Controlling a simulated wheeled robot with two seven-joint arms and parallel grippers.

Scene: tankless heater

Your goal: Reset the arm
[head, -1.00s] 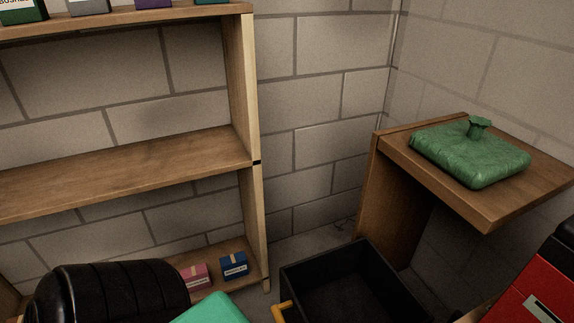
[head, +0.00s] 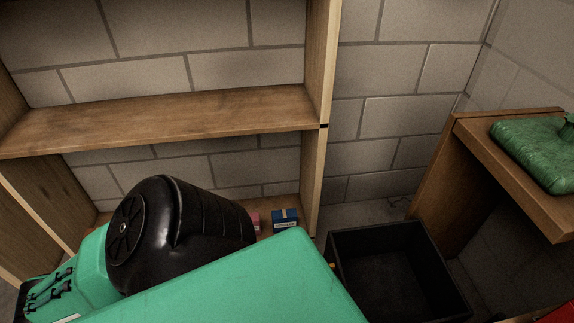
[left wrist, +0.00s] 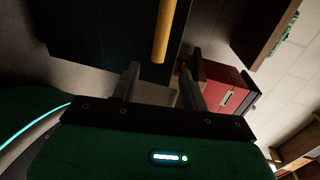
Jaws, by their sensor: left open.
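My left arm (head: 230,285), green with a black joint, fills the lower left and middle of the head view. It hides my left gripper there. In the left wrist view, my left gripper (left wrist: 158,72) is open, its two dark fingers spread apart. A yellow bar-shaped handle (left wrist: 165,30) appears in line with the gap between the fingertips, in front of a dark box side. I cannot tell whether it lies between the fingers or beyond them. No held object shows. My right gripper is not in view.
A black open bin (head: 395,275) stands on the floor just right of my arm. A wooden shelf (head: 170,117) is behind it. A green bag (head: 535,150) lies on a wooden stand (head: 480,150) at right. A red case (left wrist: 228,90) shows in the wrist view.

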